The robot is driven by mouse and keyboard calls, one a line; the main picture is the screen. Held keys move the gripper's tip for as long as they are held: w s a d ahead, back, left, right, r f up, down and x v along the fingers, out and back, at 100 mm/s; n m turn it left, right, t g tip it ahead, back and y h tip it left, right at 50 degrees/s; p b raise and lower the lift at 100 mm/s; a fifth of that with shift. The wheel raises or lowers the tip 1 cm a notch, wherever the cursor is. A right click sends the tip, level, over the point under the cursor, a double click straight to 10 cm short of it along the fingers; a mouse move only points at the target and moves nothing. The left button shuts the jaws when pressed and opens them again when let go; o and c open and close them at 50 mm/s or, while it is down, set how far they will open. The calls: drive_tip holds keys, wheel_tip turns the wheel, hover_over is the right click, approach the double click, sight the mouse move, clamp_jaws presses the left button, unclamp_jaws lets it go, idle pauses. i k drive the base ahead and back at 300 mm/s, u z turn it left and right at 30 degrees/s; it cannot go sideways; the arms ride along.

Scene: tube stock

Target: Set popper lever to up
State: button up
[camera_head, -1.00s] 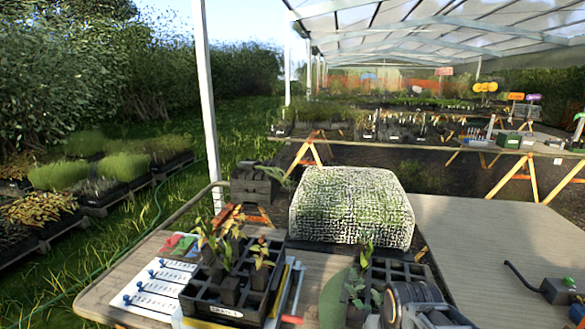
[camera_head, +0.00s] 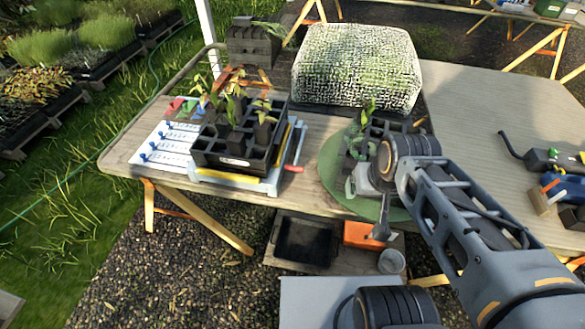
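The popper (camera_head: 235,178) is a pale blue and yellow frame on the left part of the wooden table. A black cell tray (camera_head: 228,162) with leafy seedlings sits on it. A lever (camera_head: 299,147) with a red grip (camera_head: 293,168) is at its right side. The grip is at the rod's near, lower end, so the lever looks lowered. My arm rises from the lower right, with a dark joint in front of the green round mat (camera_head: 335,185). That joint is apart from the lever, to its right. My gripper's fingers cannot be made out.
A mesh-covered block (camera_head: 355,65) stands behind the popper. A white board (camera_head: 165,145) with blue pins lies left of it. A second seedling tray is partly behind my arm. A black tray (camera_head: 303,240) and an orange box (camera_head: 362,235) are below the table's front edge.

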sight(294, 168)
drive_tip(key=u, duration=0.05)
drive_tip(key=k, duration=0.5)
drive_tip(key=u, duration=1.85)
drive_tip(key=i, duration=1.05)
drive_tip(key=z, duration=1.9)
